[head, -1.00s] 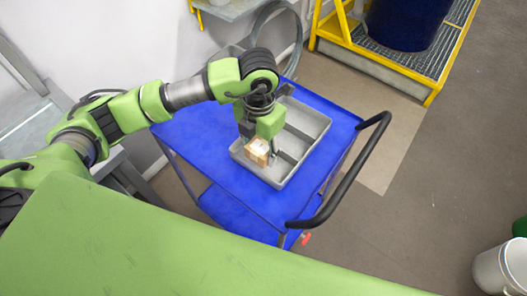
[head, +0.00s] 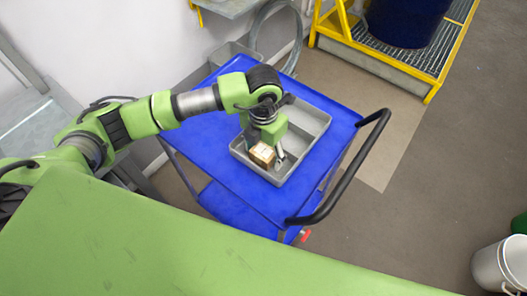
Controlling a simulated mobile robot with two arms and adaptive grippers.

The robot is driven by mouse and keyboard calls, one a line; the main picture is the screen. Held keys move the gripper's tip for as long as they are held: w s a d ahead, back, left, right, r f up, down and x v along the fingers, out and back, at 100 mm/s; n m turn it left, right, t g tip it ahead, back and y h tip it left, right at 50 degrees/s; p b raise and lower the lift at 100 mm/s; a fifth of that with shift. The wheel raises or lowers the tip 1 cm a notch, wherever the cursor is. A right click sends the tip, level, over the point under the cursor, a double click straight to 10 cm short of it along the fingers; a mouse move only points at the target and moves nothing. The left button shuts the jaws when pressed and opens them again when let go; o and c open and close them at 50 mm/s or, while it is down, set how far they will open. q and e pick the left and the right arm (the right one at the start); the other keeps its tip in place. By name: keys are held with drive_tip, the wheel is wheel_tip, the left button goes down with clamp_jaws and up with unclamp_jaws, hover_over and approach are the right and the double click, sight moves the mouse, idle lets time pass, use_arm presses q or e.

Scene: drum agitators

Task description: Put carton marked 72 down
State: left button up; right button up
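A small brown carton with a pale top (head: 262,154) is in the head view, in the near part of a grey divided tray (head: 303,150). Its marking is too small to read. My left gripper (head: 269,154) reaches down over the tray from above, with the carton between its fingers. One finger shows at the carton's right side; the other is hidden. The carton is low in the tray, but I cannot tell whether it touches the tray floor. My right gripper is not in view.
The tray sits on a blue cart (head: 225,178) with a black handle (head: 345,180). A grey bin (head: 228,52) is at the cart's far edge. A yellow-edged platform (head: 375,55) bears a dark blue drum (head: 408,18). A white bucket (head: 498,268) stands at lower right.

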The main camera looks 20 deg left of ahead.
sight(264, 151)
use_arm(q)
drive_tip(key=shift+r, duration=0.15)
drive_tip(key=shift+r, duration=0.2)
wheel_tip(264, 151, up, 12)
drive_tip(key=b, duration=0.1)
drive_tip(key=shift+f, duration=0.15)
